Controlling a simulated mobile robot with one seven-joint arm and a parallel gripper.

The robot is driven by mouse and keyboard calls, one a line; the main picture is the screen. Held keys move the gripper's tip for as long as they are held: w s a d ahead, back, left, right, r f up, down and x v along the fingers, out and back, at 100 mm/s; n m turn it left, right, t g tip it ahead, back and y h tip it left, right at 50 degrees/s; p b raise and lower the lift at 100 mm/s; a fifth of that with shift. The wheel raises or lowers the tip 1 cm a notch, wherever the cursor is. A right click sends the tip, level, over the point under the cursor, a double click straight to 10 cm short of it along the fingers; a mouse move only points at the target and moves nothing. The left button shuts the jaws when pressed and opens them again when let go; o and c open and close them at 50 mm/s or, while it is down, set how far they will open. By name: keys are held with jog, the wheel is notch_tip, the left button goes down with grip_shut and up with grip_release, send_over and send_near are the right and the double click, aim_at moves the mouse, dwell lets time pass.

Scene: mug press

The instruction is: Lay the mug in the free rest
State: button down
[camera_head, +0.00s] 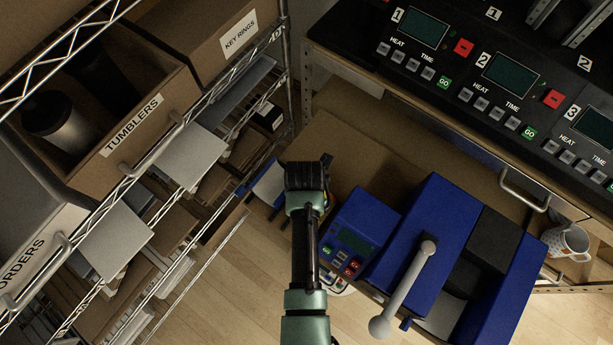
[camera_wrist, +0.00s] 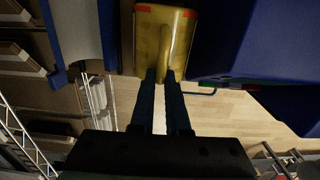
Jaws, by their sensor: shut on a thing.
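My gripper (camera_wrist: 164,76) is shut on the handle of a yellowish mug (camera_wrist: 147,45) with red marks near its far corners. The mug is in front of my fingers in the wrist view. In the head view my gripper (camera_head: 307,168) is over the left part of the brown bench, left of the blue press (camera_head: 408,235), and the mug is hidden behind my arm. The press has a grey lever, a black block and a control box (camera_head: 349,236) with coloured buttons. I cannot make out clearly which part is the free rest.
A patterned white mug (camera_head: 566,241) stands at the right. A blue-edged piece with a pale surface (camera_head: 268,186) lies left of my gripper. A wire rack with a TUMBLERS box (camera_head: 130,130) fills the left. A black control panel (camera_head: 465,90) is at the back.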

jog(key=shift+f+b, duration=1.35)
jog(key=shift+b, duration=0.2)
jog(key=c, duration=0.8)
grip_release()
jog(key=shift+c, duration=0.2)
jog(key=shift+o, duration=0.2)
jog(key=o, duration=0.8)
jog(key=shift+r, duration=0.1)
jog(key=shift+r+p, duration=3.9)
jog(key=shift+p, duration=0.35)
